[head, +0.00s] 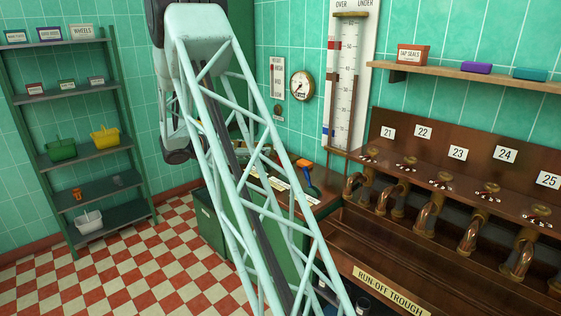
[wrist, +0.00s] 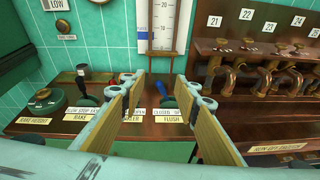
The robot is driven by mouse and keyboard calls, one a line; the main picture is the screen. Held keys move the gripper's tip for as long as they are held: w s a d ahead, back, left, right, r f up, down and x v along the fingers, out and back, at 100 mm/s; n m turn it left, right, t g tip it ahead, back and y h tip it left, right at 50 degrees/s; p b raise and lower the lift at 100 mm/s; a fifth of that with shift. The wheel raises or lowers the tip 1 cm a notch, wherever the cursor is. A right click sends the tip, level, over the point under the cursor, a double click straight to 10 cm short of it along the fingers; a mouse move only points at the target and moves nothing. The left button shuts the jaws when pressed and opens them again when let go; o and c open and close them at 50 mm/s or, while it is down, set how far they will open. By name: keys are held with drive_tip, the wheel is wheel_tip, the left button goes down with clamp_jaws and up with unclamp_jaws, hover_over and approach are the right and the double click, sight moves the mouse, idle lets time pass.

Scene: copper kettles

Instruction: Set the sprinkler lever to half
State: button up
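My gripper (wrist: 158,82) is open in the wrist view, its two tan-padded fingers spread over the front of a wooden lever counter (wrist: 60,127). Nothing is seen held. The sprinkler plate (wrist: 131,120) is partly covered by the left finger, with only the end of its word readable. The sprinkler lever's setting is hidden. In the head view a blue handle (head: 312,189) stands on the counter; my gripper is not clearly seen there.
An orange handle (head: 304,163) shows in the head view. Copper taps (head: 430,208) and the run-off trough (head: 390,290) are at the right. A tall gauge (head: 346,85) stands behind.

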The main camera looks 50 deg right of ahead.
drive_tip(key=w+d+f+n+t+h+p, duration=0.1)
drive_tip(key=w+d+f+n, duration=0.2)
drive_tip(key=d+f, duration=0.2)
drive_tip(key=w+d+f+n+t+h+p, duration=0.1)
drive_tip(key=w+d+f+n, duration=0.2)
drive_tip(key=f, duration=0.5)
drive_tip(key=w+d+f+n+t+h+p, duration=0.1)
drive_tip(key=w+d+f+n, duration=0.2)
drive_tip(key=d+f, duration=0.4)
drive_tip(key=shift+w+d+t+h, duration=0.35)
drive_tip(key=shift+w+t+h, duration=0.05)
drive_tip(key=shift+w, duration=0.3)
drive_tip(key=shift+d, duration=0.1)
drive_tip(key=shift+w+d+b, duration=0.15)
drive_tip(key=shift+d+b, duration=0.1)
drive_tip(key=shift+d, duration=3.15)
drive_tip(key=shift+w+d+b, duration=0.1)
drive_tip(key=shift+d+b, duration=0.1)
drive_tip(key=shift+d, duration=3.2)
drive_tip(key=shift+c, duration=0.2)
clamp_jaws()
drive_tip(key=shift+s, duration=0.1)
